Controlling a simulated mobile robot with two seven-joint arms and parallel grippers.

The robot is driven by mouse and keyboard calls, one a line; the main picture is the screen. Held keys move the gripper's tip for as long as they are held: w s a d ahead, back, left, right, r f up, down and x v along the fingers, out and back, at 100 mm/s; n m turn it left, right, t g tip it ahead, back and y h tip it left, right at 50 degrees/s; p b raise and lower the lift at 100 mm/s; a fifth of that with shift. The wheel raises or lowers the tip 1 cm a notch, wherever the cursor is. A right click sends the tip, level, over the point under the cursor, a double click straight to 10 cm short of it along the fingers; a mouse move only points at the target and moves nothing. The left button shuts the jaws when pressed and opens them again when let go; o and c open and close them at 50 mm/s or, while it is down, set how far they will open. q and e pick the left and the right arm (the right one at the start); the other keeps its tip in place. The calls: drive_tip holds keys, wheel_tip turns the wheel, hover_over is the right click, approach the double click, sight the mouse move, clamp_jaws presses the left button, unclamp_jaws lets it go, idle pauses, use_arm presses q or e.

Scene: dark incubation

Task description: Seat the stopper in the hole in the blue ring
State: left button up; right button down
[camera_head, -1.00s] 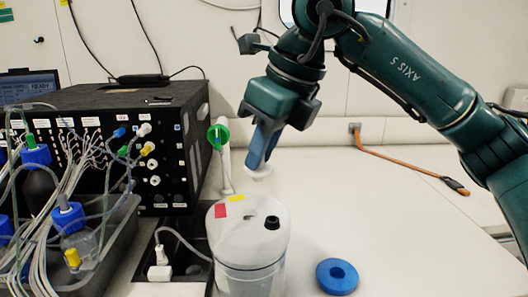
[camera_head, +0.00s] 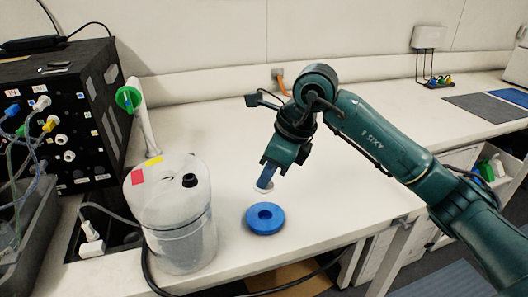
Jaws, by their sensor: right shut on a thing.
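The blue ring (camera_head: 252,221) lies flat on the white bench near its front edge, with its hole facing up. My right gripper (camera_head: 265,179) points down just behind the ring in the picture, with its blue fingers shut on the white stopper (camera_head: 262,188). The stopper shows as a pale disc below the fingertips, apart from the ring's hole. Its exact height above the bench is hard to tell, and the fingers hide its upper part. My left gripper is out of view.
A translucent white container (camera_head: 168,200) with a black cap stands left of the ring. A black instrument box (camera_head: 70,110) with tubes is at the far left, beside a white post with a green clip (camera_head: 128,99). The bench behind the gripper is clear.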

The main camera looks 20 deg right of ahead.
sight(273, 186)
drive_tip(key=shift+d+f, duration=0.1)
drive_tip(key=shift+f, duration=0.2)
drive_tip(key=shift+f+b, duration=0.5)
drive_tip(key=shift+f, duration=0.05)
wheel_tip(273, 186, down, 3)
drive_tip(key=shift+r+b, duration=0.15)
drive_tip(key=shift+b, duration=0.7)
drive_tip(key=shift+f, duration=0.45)
use_arm(q)
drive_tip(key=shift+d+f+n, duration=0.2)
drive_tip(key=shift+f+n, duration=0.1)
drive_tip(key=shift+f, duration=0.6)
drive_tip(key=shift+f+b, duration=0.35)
drive_tip(key=shift+b, duration=0.15)
